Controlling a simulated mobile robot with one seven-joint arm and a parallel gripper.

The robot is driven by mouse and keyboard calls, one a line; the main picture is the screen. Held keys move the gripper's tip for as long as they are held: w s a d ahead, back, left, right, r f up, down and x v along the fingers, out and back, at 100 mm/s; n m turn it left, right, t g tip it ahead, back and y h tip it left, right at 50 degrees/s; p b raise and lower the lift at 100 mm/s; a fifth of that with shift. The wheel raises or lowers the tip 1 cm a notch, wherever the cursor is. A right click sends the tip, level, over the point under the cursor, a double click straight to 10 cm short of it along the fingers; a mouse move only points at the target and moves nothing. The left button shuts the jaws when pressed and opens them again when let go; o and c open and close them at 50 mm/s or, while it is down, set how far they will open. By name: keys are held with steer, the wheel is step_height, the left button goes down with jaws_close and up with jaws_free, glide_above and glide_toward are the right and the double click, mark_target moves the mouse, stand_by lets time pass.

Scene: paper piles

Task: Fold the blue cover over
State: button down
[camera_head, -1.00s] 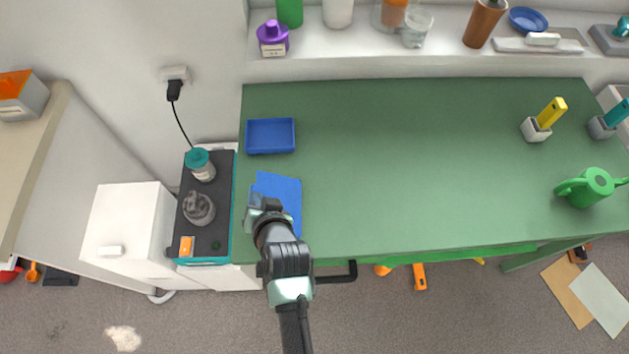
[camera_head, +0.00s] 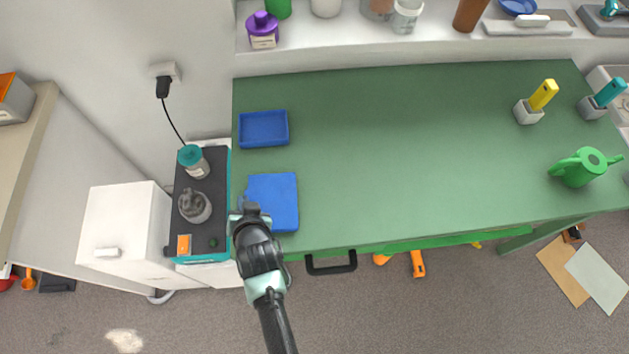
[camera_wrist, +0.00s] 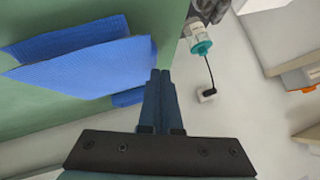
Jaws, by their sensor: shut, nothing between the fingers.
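The blue cover (camera_head: 272,200) lies near the front left corner of the green table (camera_head: 400,150). In the head view it looks like a flat blue rectangle. In the wrist view, a textured blue sheet (camera_wrist: 85,70) shows with more blue strips at its edges; I cannot tell how these layers join. My gripper (camera_head: 248,210) is at the cover's left side, by the table's left edge. In the wrist view its fingers (camera_wrist: 160,80) are together with nothing between them, just beside the sheet's end. Whether they touch the sheet is unclear.
A blue tray (camera_head: 263,129) sits behind the cover. Left of the table, a dark-topped unit holds a teal-lidded jar (camera_head: 193,161) and a grey object (camera_head: 195,206). A green watering can (camera_head: 585,167) stands far right. The table's middle is clear.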

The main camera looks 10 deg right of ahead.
steer(key=shift+f, duration=0.15)
stand_by(0.3)
steer(key=shift+s+d+f, duration=0.1)
steer(key=shift+d+f, duration=0.05)
steer(key=shift+d, duration=0.3)
steer(key=shift+s+d+f, duration=0.1)
steer(key=shift+d+f, duration=0.05)
steer(key=shift+d, duration=0.3)
steer(key=r+p, duration=0.2)
steer(key=r, duration=0.1)
steer(key=r+p, duration=0.1)
steer(key=shift+w+a+r+p, duration=0.3)
steer(key=shift+r, duration=0.05)
steer(key=a+v, duration=0.2)
steer(key=v, duration=0.8)
steer(key=shift+a+r, duration=0.35)
steer(key=shift+a, duration=0.1)
